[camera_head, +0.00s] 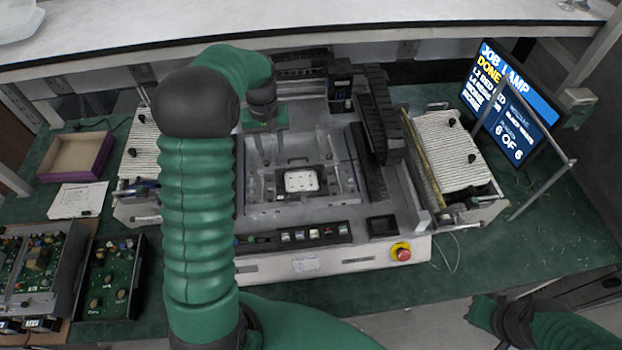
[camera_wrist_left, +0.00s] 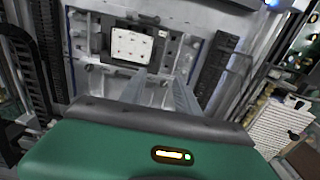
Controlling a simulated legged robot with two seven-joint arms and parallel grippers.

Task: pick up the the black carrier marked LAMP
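A small black carrier (camera_head: 300,181) holding a white panel with dark dots sits in the grey fixture of the machine in the head view. It also shows in the left wrist view (camera_wrist_left: 131,45); no LAMP marking on it is readable. My left gripper (camera_head: 266,122) hangs over the back left of the fixture, apart from the carrier. In the left wrist view its two grey fingers (camera_wrist_left: 160,80) are spread with nothing between them, and the carrier lies beyond their tips. My right gripper (camera_head: 484,311) is at the lower right, away from the machine; its fingers are unclear.
A dark gantry (camera_head: 380,115) stands right of the fixture. A screen (camera_head: 510,103) reads JOB LAMP, DONE, 6 OF 6. A red stop button (camera_head: 401,252) is at the machine's front. An empty purple-edged tray (camera_head: 76,156) and circuit boards (camera_head: 108,278) lie left. A shelf (camera_head: 300,22) overhangs the back.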

